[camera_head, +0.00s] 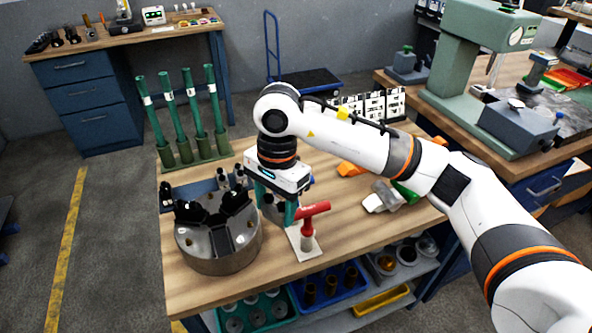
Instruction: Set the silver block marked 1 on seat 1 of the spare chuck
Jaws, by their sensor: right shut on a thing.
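The spare chuck (218,258) is a round grey metal body at the left front of the bench, with black blocks (237,198) on its top face. My right gripper (274,207) points down just right of the chuck, its teal fingers shut on a small grey piece, seemingly the silver block (270,209). The fingers partly hide this piece, and no number can be read on it. It is beside the chuck, not over its face. Seat numbers on the chuck are too small to read. My left gripper is not in view.
A red T-handle (313,209) stands on a white plate (306,246) close right of my gripper. A blue tray (184,191) lies behind the chuck. Green tubes (181,117) stand at the back left. Grey and green pieces (384,196) lie farther right.

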